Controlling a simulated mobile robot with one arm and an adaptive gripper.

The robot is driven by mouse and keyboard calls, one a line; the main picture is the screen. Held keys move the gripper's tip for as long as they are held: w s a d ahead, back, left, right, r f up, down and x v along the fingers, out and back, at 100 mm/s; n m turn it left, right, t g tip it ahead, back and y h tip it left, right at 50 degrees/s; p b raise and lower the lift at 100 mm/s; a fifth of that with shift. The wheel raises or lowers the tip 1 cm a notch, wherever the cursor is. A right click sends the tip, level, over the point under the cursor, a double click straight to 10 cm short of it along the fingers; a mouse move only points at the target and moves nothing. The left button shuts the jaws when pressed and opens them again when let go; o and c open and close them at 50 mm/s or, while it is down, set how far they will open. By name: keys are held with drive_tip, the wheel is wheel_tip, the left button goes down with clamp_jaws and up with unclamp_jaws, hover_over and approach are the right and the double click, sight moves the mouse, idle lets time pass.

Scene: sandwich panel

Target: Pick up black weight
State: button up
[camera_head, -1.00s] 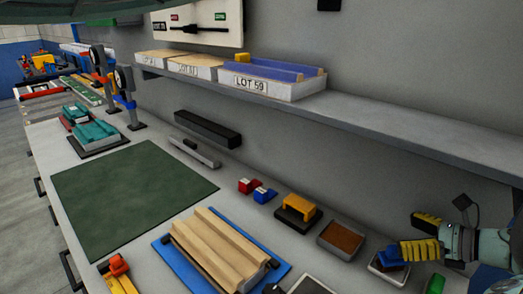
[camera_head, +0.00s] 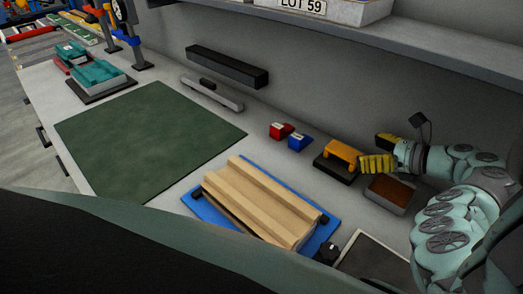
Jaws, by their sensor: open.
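A black block with a yellow-orange handle on top, which looks like the black weight (camera_head: 335,170), rests on the grey bench right of centre in the head view. My gripper (camera_head: 374,152), with yellow fingers, is open just to the right of the handle. The fingers point left toward the handle and appear empty. One finger overlaps the block's right side in the picture. I cannot tell whether it touches the handle.
A tray with brown contents (camera_head: 391,194) is below my gripper. Red (camera_head: 281,131) and blue (camera_head: 300,142) blocks lie left of the weight. A wooden piece (camera_head: 262,200) on a blue base is in front. A shelf (camera_head: 400,47) hangs above. A green mat (camera_head: 150,135) is bare.

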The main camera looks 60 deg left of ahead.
sight(341, 149)
drive_tip(key=shift+x, duration=0.85)
drive_tip(key=a, duration=0.1)
drive_tip(key=s+a+f, duration=0.1)
drive_tip(key=a+f, duration=0.1)
drive_tip(key=shift+s+a+p, duration=0.15)
drive_tip(key=shift+s+p, duration=0.2)
drive_tip(key=shift+s+a+f, duration=0.1)
drive_tip(key=shift+a+f, duration=0.2)
drive_tip(key=shift+a, duration=0.3)
drive_tip(key=shift+d, duration=0.1)
drive_tip(key=c, duration=1.4)
drive_tip(key=shift+r, duration=0.15)
drive_tip(key=shift+r, duration=0.1)
